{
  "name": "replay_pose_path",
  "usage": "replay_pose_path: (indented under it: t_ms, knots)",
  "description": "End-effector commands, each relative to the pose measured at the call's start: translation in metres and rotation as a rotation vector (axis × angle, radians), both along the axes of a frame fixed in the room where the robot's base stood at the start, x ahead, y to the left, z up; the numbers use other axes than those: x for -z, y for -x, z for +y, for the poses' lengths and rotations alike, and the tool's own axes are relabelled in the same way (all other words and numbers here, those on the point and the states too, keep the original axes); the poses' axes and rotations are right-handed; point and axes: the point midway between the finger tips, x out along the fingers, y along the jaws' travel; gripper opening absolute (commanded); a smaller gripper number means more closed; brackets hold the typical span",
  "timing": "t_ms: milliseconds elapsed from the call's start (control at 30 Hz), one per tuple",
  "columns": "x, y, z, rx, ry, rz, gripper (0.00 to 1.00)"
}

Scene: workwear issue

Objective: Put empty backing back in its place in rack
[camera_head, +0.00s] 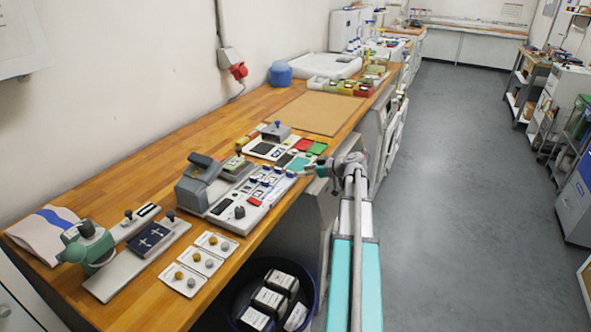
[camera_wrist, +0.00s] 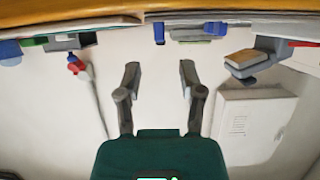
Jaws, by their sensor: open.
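My gripper (camera_wrist: 159,72) is open in the wrist view, with only pale wall behind its two fingers and nothing held. In the head view my gripper (camera_head: 312,170) is small, over the bench's front edge beside a light panel (camera_head: 262,202) with blue-topped parts. I cannot tell which thing is the rack; this panel or the light board (camera_head: 273,149) behind it could be. Red (camera_head: 304,145), green (camera_head: 318,148) and teal (camera_head: 298,163) flat pieces lie by that board. I cannot single out the empty backing. The wrist view shows blue parts (camera_wrist: 215,28) at the bench edge, upside down.
A grey machine (camera_head: 200,182) stands left of the panel. A green press (camera_head: 85,245) and white cards (camera_head: 200,262) are nearer. A brown mat (camera_head: 317,112) lies clear farther back. The floor at right is open.

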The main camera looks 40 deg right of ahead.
Motion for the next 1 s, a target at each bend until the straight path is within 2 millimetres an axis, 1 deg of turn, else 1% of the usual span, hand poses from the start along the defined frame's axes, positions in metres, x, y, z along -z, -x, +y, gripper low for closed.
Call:
replay_pose_path:
  t_ms: [33, 200, 400, 533, 1000]
  knots:
    - [-0.007, 0.009, -0.003, 0.003, 0.000, 0.000, 0.50]
    - [-0.015, 0.029, -0.012, 0.003, -0.001, -0.001, 0.50]
    - [-0.020, 0.042, -0.017, 0.001, -0.001, -0.001, 0.50]
    - [-0.020, 0.044, -0.019, 0.001, 0.000, -0.001, 0.50]
    - [-0.020, 0.044, -0.019, 0.001, 0.000, 0.000, 0.50]
